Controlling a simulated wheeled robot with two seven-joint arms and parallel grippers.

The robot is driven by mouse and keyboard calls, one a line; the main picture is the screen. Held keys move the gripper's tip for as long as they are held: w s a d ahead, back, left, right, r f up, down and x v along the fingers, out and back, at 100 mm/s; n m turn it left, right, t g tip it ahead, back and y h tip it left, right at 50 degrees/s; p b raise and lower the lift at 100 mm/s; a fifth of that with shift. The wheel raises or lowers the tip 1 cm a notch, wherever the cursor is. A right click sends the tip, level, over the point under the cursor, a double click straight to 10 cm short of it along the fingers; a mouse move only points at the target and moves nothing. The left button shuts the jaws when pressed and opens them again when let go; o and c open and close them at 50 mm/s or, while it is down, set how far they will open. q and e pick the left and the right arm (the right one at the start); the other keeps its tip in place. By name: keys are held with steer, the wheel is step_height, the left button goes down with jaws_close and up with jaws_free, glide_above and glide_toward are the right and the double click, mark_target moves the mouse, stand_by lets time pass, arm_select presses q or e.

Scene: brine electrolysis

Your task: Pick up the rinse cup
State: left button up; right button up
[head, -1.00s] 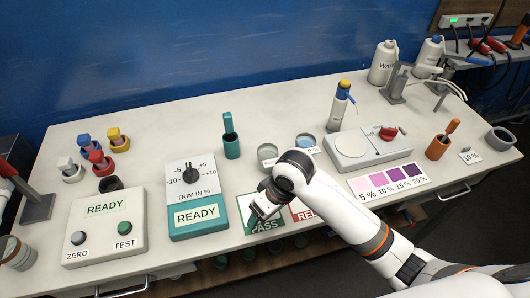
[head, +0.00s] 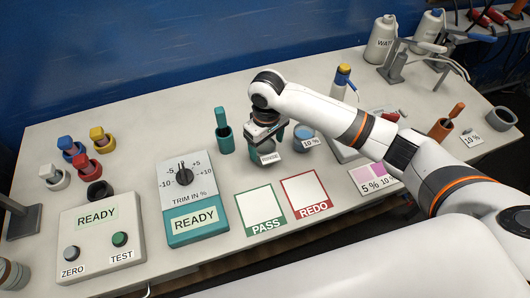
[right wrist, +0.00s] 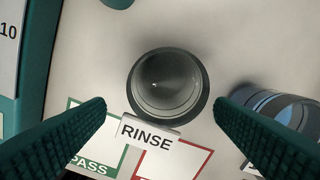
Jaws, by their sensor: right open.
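The rinse cup (right wrist: 167,84) is a round grey cup with a small RINSE label (right wrist: 147,132) at its front edge, seen from above in the right wrist view. In the head view the label (head: 268,158) shows just below my right gripper (head: 268,138), which hides most of the cup. My right gripper is open, and its two green ridged fingers (right wrist: 160,118) show on either side of the cup in the wrist view. The fingers look apart from the cup; their exact height over it is hard to tell. My left gripper is not in view.
A cup of blue liquid (head: 303,139) with a 10 % label stands close to the right of the rinse cup. A teal holder (head: 225,139) stands to the left. The PASS square (head: 260,210) and REDO square (head: 305,193) lie clear in front.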

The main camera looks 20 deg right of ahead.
steer(key=shift+w+f, duration=0.3)
steer(key=shift+f, duration=0.4)
steer(key=f, duration=0.2)
steer(key=w+f+p, duration=0.1)
steer(key=f, duration=0.1)
steer(key=shift+f, duration=0.3)
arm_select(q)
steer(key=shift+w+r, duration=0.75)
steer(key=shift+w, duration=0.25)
arm_select(e)
steer(key=shift+s, duration=0.1)
steer(key=c, duration=0.5)
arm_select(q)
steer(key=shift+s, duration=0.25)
arm_select(e)
steer(key=c, duration=0.7)
steer(key=shift+r, duration=0.1)
